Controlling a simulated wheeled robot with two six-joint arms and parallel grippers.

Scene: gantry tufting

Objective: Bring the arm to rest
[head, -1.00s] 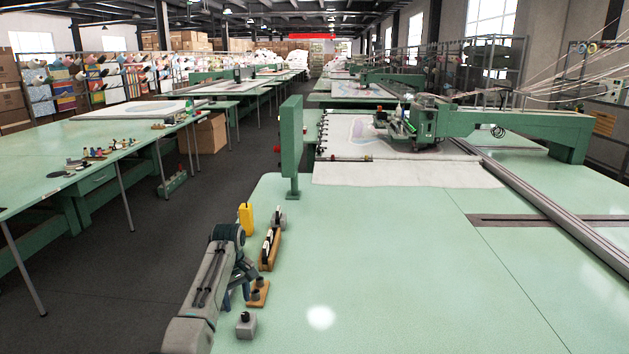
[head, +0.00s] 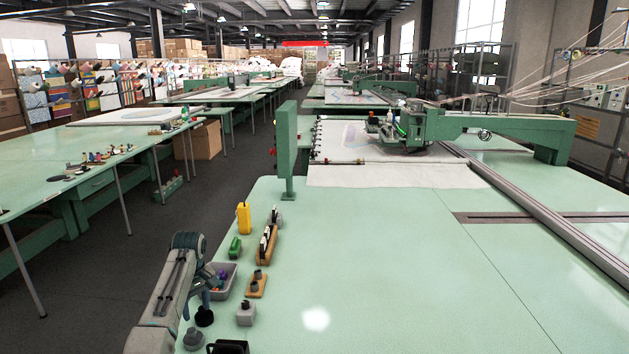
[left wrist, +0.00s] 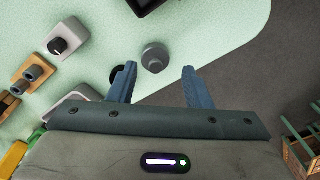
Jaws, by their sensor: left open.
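My left gripper (head: 200,298) hangs over the near left edge of the green table (head: 400,270). In the left wrist view its two blue-grey fingers (left wrist: 159,69) are spread, with nothing held between them. A grey round knob-like piece (left wrist: 154,57) lies on the table below, seen between the fingertips. A black round piece (left wrist: 116,73) is partly hidden by one finger. My arm covers part of the table edge. My right arm is not in view.
Near the arm are a grey bin (head: 228,287) with a purple item, a wooden block with dark pegs (head: 256,285), a grey block with a dark knob (head: 246,313), a green piece (head: 235,247) and a yellow piece (head: 244,218). The table's middle is clear.

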